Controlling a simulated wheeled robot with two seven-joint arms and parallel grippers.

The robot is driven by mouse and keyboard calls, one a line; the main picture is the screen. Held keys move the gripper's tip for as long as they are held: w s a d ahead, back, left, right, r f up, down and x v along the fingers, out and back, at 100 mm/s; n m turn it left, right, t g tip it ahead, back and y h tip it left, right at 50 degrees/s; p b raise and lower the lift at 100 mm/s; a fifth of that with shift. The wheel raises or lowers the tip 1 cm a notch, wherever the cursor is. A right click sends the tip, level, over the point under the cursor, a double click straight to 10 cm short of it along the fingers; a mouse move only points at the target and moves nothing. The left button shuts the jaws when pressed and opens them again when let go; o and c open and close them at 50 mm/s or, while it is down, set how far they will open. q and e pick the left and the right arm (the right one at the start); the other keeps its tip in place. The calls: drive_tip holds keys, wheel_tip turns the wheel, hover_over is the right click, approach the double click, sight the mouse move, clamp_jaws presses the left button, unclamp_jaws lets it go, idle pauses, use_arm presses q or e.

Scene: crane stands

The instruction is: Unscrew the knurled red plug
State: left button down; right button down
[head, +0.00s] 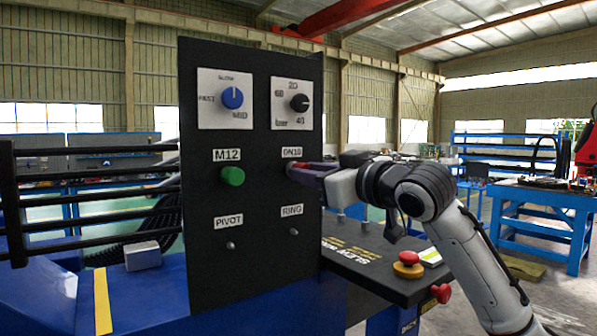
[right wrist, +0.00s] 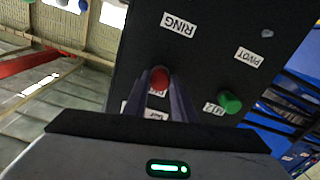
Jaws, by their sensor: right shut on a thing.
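The knurled red plug (right wrist: 159,78) is on the black upright panel (head: 255,255), under the label DN10 (head: 291,153). In the head view my gripper's fingers hide the plug. My right gripper (head: 298,172) reaches in from the right to the panel at the plug. In the right wrist view its two fingers (right wrist: 167,85) lie on either side of the red plug, shut on it. The plug is still at the panel. My left gripper is not in view.
A green plug (head: 232,176) sits left under the label M12. Above are a blue knob (head: 232,98) and a black knob (head: 299,102). Small studs (head: 230,245) are below. A red button (head: 408,258) stands on the console at lower right.

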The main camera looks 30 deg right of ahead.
drive_tip(key=shift+n, duration=0.6)
drive_tip(key=shift+n, duration=2.6)
drive_tip(key=n, duration=0.5)
